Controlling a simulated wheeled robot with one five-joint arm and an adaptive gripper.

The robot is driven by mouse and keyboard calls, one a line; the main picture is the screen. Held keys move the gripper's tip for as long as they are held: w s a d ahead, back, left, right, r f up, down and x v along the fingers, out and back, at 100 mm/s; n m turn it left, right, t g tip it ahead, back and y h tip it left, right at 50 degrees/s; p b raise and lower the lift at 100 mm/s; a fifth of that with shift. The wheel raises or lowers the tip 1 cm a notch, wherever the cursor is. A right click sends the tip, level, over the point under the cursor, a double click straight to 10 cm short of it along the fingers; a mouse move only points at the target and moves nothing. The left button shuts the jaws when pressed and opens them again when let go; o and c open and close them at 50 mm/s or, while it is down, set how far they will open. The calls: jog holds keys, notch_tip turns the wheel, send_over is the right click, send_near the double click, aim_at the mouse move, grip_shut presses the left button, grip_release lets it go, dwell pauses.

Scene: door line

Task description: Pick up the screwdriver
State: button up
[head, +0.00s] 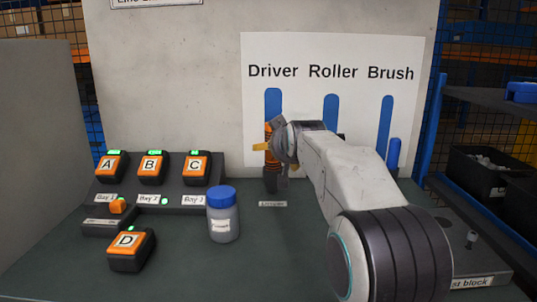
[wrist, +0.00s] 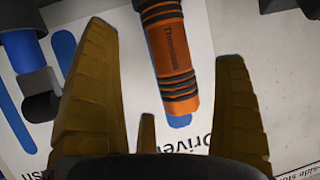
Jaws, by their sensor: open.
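The screwdriver (head: 268,133) has an orange handle with dark bands and stands upright against the white board below the word Driver. My arm and gripper partly hide it in the head view. In the head view my gripper (head: 262,146) is at the screwdriver's handle. I cannot tell how deep the handle sits between the fingers.
A blue-handled tool (head: 393,154) stands right of my arm; blue outlines mark the board (head: 350,55). A white jar with blue lid (head: 223,215) stands on the bench, left of my arm. Orange-black blocks A, B, C (head: 151,168) and D (head: 131,249) are at left.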

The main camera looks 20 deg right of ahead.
jog(key=shift+x, duration=2.6)
jog(key=shift+a, duration=0.15)
jog(key=c, duration=1.3)
jog(key=shift+r, duration=0.2)
jog(key=shift+c, duration=0.2)
